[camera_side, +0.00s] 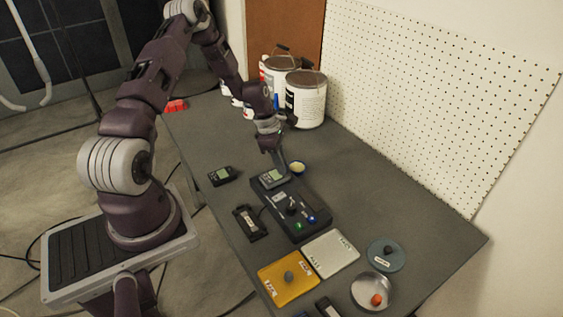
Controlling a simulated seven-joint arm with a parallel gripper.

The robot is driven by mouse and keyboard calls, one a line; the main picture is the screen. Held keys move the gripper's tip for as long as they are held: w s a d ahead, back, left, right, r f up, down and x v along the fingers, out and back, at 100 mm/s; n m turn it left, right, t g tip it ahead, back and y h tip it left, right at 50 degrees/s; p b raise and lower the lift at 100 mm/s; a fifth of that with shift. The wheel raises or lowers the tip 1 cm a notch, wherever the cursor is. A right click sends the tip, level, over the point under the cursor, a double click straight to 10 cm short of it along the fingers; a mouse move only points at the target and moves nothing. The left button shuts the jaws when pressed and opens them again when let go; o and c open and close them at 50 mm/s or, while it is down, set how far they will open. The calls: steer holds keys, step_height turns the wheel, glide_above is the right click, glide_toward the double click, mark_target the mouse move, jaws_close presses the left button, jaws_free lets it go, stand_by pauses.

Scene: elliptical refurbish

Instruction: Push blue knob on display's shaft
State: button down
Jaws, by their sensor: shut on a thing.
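My gripper (279,163) points down at the far end of the black test box, right against a small display unit (271,179) with a pale green screen. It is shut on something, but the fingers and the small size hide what. I cannot make out a blue knob or the display's shaft there. The display unit sits on the far end of the black box (311,234). A second, similar display unit (222,176) lies on the table to the left.
The box carries a dark knob (292,207), a green light and a blue light. Nearer are a yellow pad (270,288), a white pad (330,254), a teal disc (384,262) and a silver dish (362,291) with an orange knob. Paint cans (305,100) stand behind.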

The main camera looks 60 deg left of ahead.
steer(key=c, duration=1.2)
jaws_free()
steer(key=s+d+r+m+y, duration=0.15)
steer(key=d+r+m, duration=0.25)
steer(key=r, duration=0.5)
steer(key=s+d+r+m, duration=0.2)
steer(key=d+r+m, duration=0.15)
steer(key=r, duration=0.45)
steer(key=s+d+r+m+y, duration=0.1)
steer(key=s+d+r+m, duration=0.15)
steer(key=r+m, duration=0.45)
steer(key=s+d+r+m+t, duration=0.1)
steer(key=s+d+r+m, duration=0.4)
steer(key=s, duration=0.4)
steer(key=s+d+r+m+t, duration=0.2)
steer(key=s+d+r+m, duration=0.3)
steer(key=s, duration=0.4)
steer(key=shift+s+d+m, duration=0.2)
steer(key=shift+d+m, duration=0.45)
steer(key=shift+m, duration=0.6)
